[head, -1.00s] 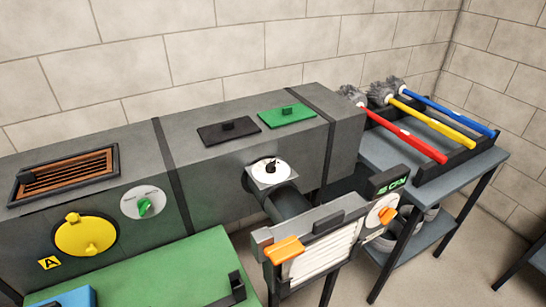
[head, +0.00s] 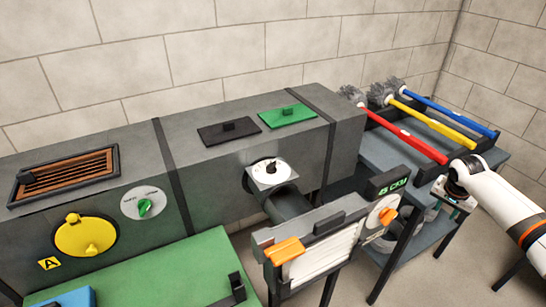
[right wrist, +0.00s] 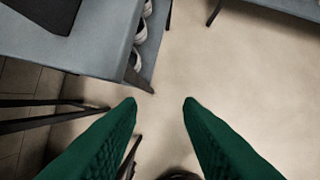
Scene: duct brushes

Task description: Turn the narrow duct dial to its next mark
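A white dial with a black knob (head: 269,170) sits on a square plate where the narrow round duct (head: 288,205) leaves the large grey duct. Its marks are too small to read. Two other dials show: a white one with a green knob (head: 144,206) on the large duct's front, and one with an orange knob (head: 384,213) on the filter box. My right gripper (right wrist: 160,102) is open and empty in the right wrist view, its green fingers apart above the floor. In the head view its arm is at the right, well away from the black-knob dial. My left gripper is out of view.
A table (head: 376,150) at the right holds a black rack with red, yellow and blue brushes. The filter box (head: 325,243), with an orange handle and a green display, stands in front of the narrow duct. A green bench top (head: 175,265) lies at the front left.

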